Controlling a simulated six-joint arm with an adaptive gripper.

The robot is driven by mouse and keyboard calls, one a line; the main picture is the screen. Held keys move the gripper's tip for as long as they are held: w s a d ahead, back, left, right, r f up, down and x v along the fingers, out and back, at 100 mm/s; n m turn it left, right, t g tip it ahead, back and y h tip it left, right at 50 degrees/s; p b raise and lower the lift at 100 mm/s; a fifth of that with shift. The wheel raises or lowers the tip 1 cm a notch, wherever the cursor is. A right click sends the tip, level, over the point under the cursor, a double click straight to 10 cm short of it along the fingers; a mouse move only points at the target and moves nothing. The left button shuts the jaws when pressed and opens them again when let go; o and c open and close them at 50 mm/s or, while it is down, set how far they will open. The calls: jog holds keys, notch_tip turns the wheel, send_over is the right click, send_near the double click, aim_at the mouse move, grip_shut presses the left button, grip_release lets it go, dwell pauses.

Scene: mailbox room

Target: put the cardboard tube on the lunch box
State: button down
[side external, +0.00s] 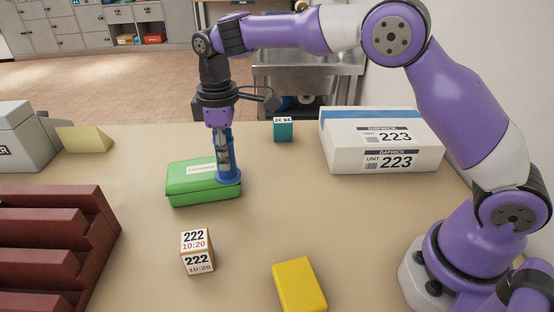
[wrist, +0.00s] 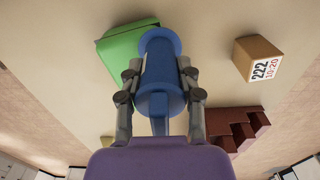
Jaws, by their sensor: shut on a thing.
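The cardboard tube (side external: 229,174) is blue, with a wide round flange at its lower end, and stands upright. My gripper (side external: 223,150) points down and is shut around its body. The green lunch box (side external: 190,186) lies closed on the table with a white label on its lid. In the side view the tube's flange overlaps the lunch box's right end; I cannot tell whether it touches the lid. In the wrist view the tube (wrist: 160,45) sits between both fingers of my gripper (wrist: 159,72), its flange overlapping the edge of the lunch box (wrist: 120,50).
A cube marked 222 (side external: 197,252) and a yellow block (side external: 299,286) are in front. A dark red rack (side external: 50,245) stands at left. A white-blue box (side external: 380,145) and a teal box (side external: 283,131) are behind. The table right of the lunch box is clear.

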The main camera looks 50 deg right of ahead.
jog(key=shift+f, duration=0.2)
jog(key=c, duration=0.5)
grip_release()
notch_tip(320, 180, up, 10)
jog(key=shift+r, duration=0.2)
jog(key=shift+s+d+r, duration=0.1)
jog(key=shift+r, duration=0.95)
jog(key=s+d+r+m+t, duration=0.2)
jog(key=s+d+m+t, duration=0.35)
jog(key=s, duration=0.75)
jog(key=s+d+f+m, duration=0.3)
jog(key=s+d+f, duration=0.1)
jog(key=s+f, duration=0.2)
jog(key=shift+s+d+f, duration=0.25)
jog(key=shift+s+f, duration=0.1)
jog(key=shift+s, duration=0.25)
